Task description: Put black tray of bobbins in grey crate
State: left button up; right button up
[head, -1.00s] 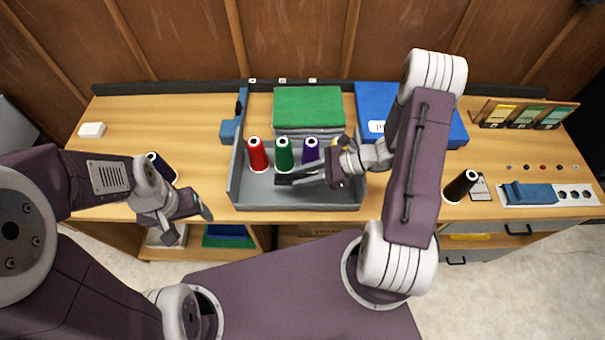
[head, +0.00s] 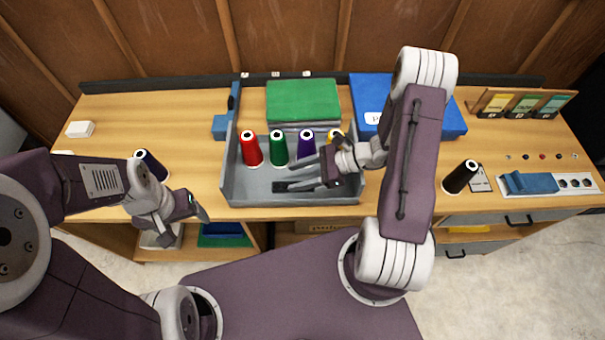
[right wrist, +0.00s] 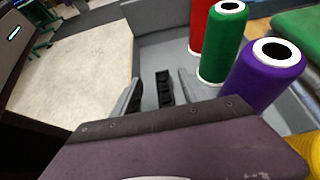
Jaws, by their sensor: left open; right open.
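The grey crate (head: 229,187) stands at the middle front of the workbench. The black tray of bobbins (head: 287,187) lies on the crate's floor, in front of the standing thread cones. In the right wrist view the black tray (right wrist: 164,84) shows as a narrow strip with small compartments, lying between my fingers but not gripped. My right gripper (head: 315,178) is inside the crate over the tray, open, and partly covers it in the head view. My left gripper (head: 188,225) is open and empty, left of the crate at the bench's front edge.
Red (head: 251,149), green (head: 278,149), purple (head: 305,145) and yellow (head: 335,136) cones stand in the crate. A navy cone (head: 150,165) is near my left arm and a black cone (head: 460,177) stands at right.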

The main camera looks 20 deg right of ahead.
jog(key=s+d+r+p, duration=0.1)
jog(key=s+d+r, duration=0.6)
jog(key=s+r, duration=0.2)
jog(key=shift+d+r+p, duration=0.3)
jog(key=shift+r, duration=0.65)
jog(key=s+a+n+g+h, duration=0.6)
jog(key=a+n, duration=0.3)
jog(key=n, duration=0.4)
jog(key=w+d+f+n+t+h, duration=0.2)
jog(key=w+d+n+t+h, duration=0.1)
jog(key=w+d+n+h, duration=0.2)
jog(key=w+d+n, duration=0.2)
jog(key=n, duration=0.1)
jog(key=shift+t+h, duration=0.3)
jog(key=shift+t, duration=0.1)
